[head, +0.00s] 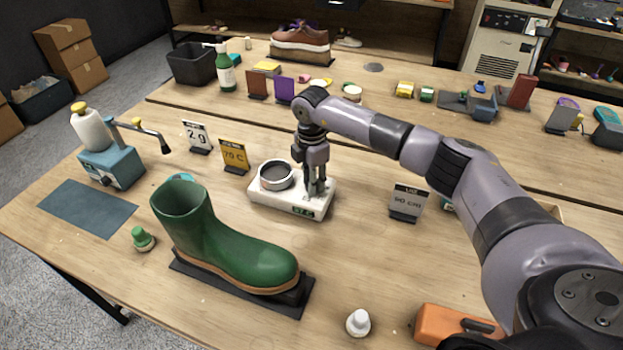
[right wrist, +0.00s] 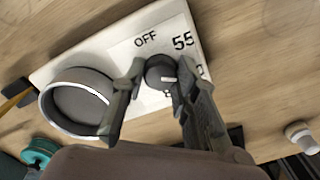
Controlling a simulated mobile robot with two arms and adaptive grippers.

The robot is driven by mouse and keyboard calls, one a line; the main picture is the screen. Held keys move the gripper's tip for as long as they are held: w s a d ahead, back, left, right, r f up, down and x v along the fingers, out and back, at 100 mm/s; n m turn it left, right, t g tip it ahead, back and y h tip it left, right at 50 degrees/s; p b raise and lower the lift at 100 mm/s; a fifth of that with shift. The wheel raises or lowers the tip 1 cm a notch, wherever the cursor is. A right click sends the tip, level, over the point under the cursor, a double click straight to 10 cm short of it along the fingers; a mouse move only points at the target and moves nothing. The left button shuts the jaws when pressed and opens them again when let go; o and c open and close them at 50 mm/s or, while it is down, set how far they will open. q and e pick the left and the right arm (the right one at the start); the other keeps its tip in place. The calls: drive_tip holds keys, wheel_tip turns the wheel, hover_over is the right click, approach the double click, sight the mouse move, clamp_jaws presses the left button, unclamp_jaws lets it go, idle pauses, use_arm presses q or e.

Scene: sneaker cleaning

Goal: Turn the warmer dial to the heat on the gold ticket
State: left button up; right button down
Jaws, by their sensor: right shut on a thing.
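The white warmer (head: 262,198) stands mid-table with a round metal cup (head: 276,176) on its left part. Its green readout is too small to read surely. The gold ticket (head: 234,156) stands behind it and reads 70 C. My right gripper (head: 316,188) points down over the warmer's right part. In the right wrist view, its fingers (right wrist: 160,74) are shut on the dark round dial (right wrist: 157,68). The dial's white mark points right, below the printed 55. OFF is printed above the dial; other markings are partly hidden by the fingers. My left gripper is out of view.
A green boot (head: 215,245) stands on a dark stand in front of the warmer. A white ticket (head: 197,137) and a grey ticket (head: 408,203) stand to either side. A white-capped bottle (head: 358,322) and an orange case (head: 455,325) are near the front.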

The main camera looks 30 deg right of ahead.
idle(0.5)
drive_tip(key=c, duration=1.2)
unclamp_jaws()
drive_tip(key=shift+c, duration=0.2)
drive_tip(key=shift+r, duration=0.1)
wheel_tip(320, 180, up, 12)
